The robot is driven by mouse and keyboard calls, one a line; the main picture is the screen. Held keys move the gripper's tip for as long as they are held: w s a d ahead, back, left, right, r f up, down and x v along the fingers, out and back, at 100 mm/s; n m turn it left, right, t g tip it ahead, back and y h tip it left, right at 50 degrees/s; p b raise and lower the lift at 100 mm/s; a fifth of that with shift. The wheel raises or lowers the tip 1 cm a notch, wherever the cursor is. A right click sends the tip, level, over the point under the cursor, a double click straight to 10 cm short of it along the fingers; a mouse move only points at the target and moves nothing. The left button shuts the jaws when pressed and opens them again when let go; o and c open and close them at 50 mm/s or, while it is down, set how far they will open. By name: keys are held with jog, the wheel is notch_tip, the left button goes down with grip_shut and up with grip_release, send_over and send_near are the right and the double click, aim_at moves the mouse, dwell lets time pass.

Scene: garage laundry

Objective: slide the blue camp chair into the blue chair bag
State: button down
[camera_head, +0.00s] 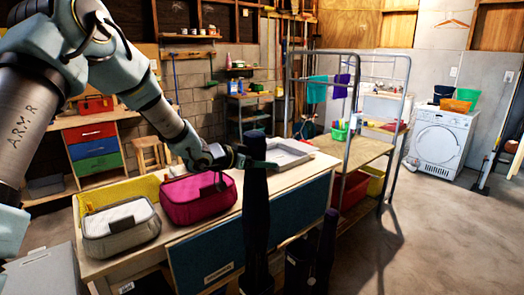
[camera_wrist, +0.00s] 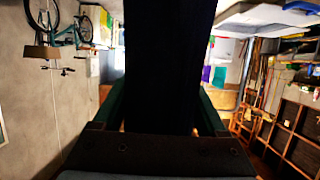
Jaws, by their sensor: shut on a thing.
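The folded camp chair (camera_head: 257,215) is a long, dark blue-black bundle, upright in front of the workbench in the head view. My gripper (camera_head: 256,163) is shut on its upper part, reaching it from the left. In the wrist view the chair (camera_wrist: 168,60) is a dark column between the two dark green fingers (camera_wrist: 155,112). The chair's lower end runs to the bottom of the head view, so I cannot see what it touches. Dark upright shapes (camera_head: 325,245) stand just right of it; I cannot tell whether one is the blue chair bag.
The workbench (camera_head: 300,172) behind the chair carries a pink case (camera_head: 198,200), a grey case (camera_head: 120,228) and a grey tray (camera_head: 288,153). A blue panel (camera_head: 222,245) covers its front. A metal rack (camera_head: 345,140) stands to the right. Floor (camera_head: 430,245) is clear at the right.

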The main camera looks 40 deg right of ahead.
jog(key=shift+f+b, duration=0.7)
jog(key=shift+f, duration=0.75)
notch_tip(320, 180, down, 42)
jog(key=b, duration=2.9)
dwell(1.4)
jog(key=shift+f, duration=0.2)
dwell(0.3)
